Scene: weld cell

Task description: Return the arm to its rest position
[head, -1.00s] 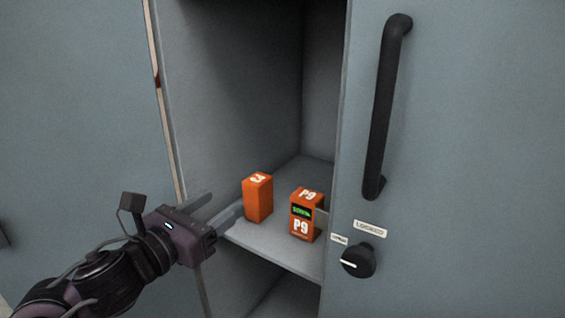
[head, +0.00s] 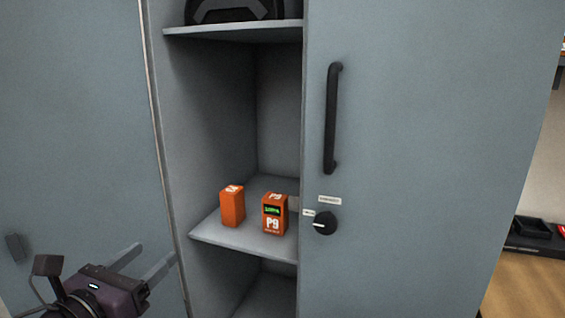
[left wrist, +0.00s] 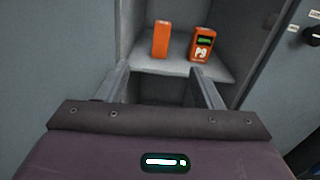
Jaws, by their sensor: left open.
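My left gripper (head: 149,262) is open and empty, low at the left in the head view, outside the cabinet and apart from it. In the left wrist view its two fingers (left wrist: 163,88) point toward the shelf with nothing between them. My right gripper is not in view.
The right cabinet door (head: 420,150) has a black handle (head: 331,120) and a round knob (head: 325,223). A dark object (head: 235,12) sits on the upper shelf (head: 240,29). A grey panel (head: 75,130) stands at the left.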

